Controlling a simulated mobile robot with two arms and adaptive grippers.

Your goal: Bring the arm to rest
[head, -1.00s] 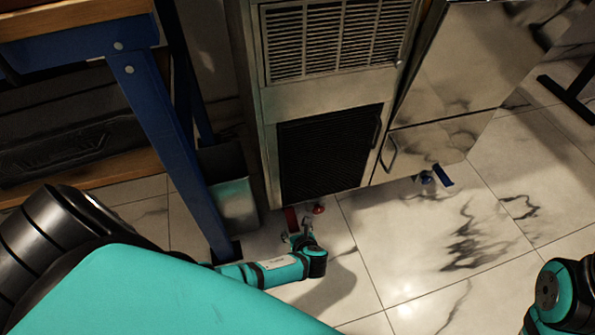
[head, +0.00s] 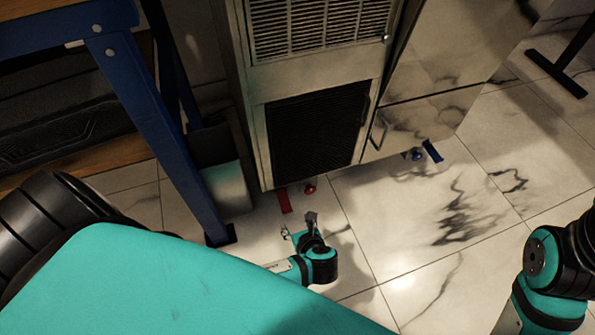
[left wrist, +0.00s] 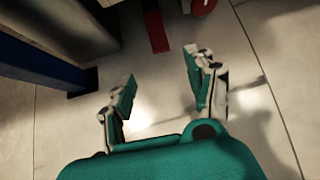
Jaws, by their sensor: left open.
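My left gripper (head: 298,226) is open and empty, low over the tiled floor in front of the metal cabinet. In the left wrist view its two fingers (left wrist: 160,72) are spread apart with only floor between them. A red bar-shaped handle (head: 284,200) lies just beyond the fingertips, apart from them; it also shows at the top of the left wrist view (left wrist: 156,32). My right arm shows at the right edge of the head view, but its gripper is outside the picture.
A blue table leg (head: 165,135) and a grey bin (head: 225,190) stand left of the gripper. Open tiled floor (head: 400,225) lies to the right.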

